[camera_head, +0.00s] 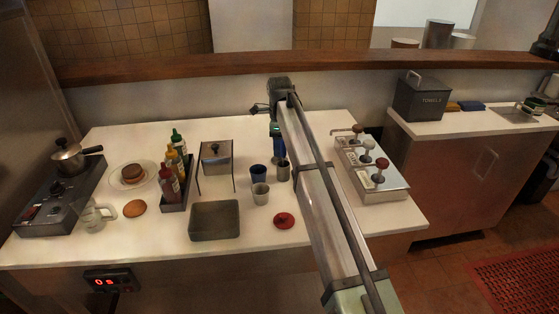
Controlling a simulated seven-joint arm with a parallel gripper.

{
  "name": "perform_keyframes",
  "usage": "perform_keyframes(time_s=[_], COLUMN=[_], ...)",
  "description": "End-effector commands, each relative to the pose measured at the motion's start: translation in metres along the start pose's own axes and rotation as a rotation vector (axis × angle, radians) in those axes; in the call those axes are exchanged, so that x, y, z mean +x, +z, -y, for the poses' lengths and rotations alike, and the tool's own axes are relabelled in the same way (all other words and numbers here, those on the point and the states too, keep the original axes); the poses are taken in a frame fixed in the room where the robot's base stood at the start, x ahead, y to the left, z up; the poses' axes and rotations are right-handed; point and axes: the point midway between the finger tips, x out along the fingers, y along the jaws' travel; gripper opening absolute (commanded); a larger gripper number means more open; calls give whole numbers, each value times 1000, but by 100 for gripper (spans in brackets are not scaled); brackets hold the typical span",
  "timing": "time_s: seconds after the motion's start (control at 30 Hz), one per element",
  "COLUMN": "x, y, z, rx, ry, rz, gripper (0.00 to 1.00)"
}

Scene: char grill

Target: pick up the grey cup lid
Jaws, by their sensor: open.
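My gripper (280,160) hangs down at the far end of my arm and is open. It is above and just behind a small dark grey cup (283,173), and I cannot tell whether they touch. A dark blue cup (258,174) and a light grey cup (261,194) stand to its left. I cannot clearly make out a grey cup lid, and one on the dark grey cup is too small to tell. A round red lid-like piece (284,220) lies flat on the white counter (330,232) in front, beside my arm.
A grey tray (215,221), a lidded metal box (216,157) on a stand and a rack of sauce bottles (172,180) stand left. A dispenser with knobs (372,172) is right of my arm. A burner with a pot (70,158) is far left.

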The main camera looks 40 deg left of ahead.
Motion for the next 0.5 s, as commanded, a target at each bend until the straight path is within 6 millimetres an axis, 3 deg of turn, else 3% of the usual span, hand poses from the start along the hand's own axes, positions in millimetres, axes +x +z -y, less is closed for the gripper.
perform_keyframes(time_s=[0.2,0.5], x=[28,31], y=[-1,-1], z=[-1,-1], rx=[-1,-1], ry=[0,-1], rz=[0,0], gripper=[52,49])
